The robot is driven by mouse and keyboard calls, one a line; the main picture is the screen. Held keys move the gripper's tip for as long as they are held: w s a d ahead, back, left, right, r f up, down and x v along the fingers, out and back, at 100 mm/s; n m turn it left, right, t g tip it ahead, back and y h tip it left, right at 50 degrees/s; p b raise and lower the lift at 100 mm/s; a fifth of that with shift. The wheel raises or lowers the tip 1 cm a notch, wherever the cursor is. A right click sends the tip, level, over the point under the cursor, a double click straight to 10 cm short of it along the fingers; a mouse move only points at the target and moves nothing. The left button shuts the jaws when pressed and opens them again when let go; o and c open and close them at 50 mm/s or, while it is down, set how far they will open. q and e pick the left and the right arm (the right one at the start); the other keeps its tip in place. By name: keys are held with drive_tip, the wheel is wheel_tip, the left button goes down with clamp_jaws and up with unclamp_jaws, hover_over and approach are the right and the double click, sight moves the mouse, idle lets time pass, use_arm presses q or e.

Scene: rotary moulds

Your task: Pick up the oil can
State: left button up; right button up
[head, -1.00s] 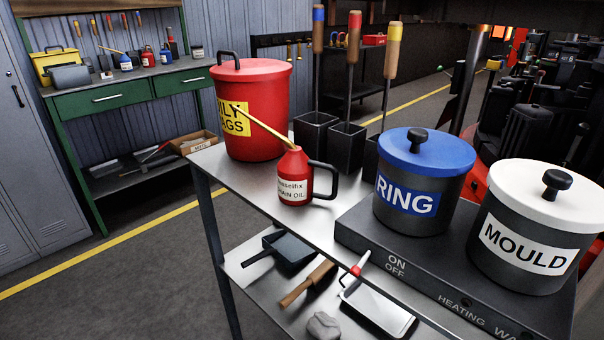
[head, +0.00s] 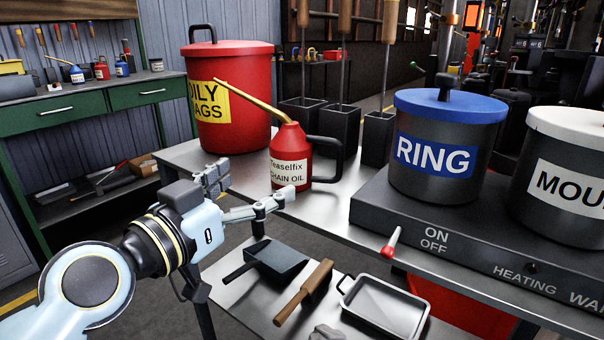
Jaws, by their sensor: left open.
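The red oil can (head: 289,171) stands upright on the steel cart top (head: 345,200). Its white label reads "Teaselfix CHAIN OIL". Its brass spout points up to the left and its black handle faces right. My left gripper (head: 252,192) is open, with its fingers at the cart's left edge, to the left of and in front of the can. Nothing is between the fingers, and they appear apart from the can. My right gripper is not in view.
A red oily-rags bin (head: 235,125) stands behind the can's spout. Black boxes holding long-handled tools (head: 338,128) stand behind the can. The heating unit (head: 450,245) with the RING pot (head: 436,150) is at right. A lower shelf (head: 240,295) holds a pan and tray.

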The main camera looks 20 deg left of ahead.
sight(279, 162)
use_arm(q)
drive_tip(key=x, duration=0.4)
drive_tip(key=shift+w+r, duration=0.1)
drive_tip(key=shift+r, duration=0.05)
drive_tip(key=shift+w+d+r+p, duration=0.2)
drive_tip(key=shift+w+d+p, duration=0.15)
drive_tip(key=shift+w, duration=0.2)
drive_tip(key=x, duration=0.3)
drive_tip(key=shift+w+d+r, duration=0.2)
drive_tip(key=shift+w, duration=0.45)
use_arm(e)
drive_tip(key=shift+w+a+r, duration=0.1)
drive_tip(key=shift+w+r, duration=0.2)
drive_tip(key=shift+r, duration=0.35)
use_arm(q)
drive_tip(key=shift+c, duration=0.5)
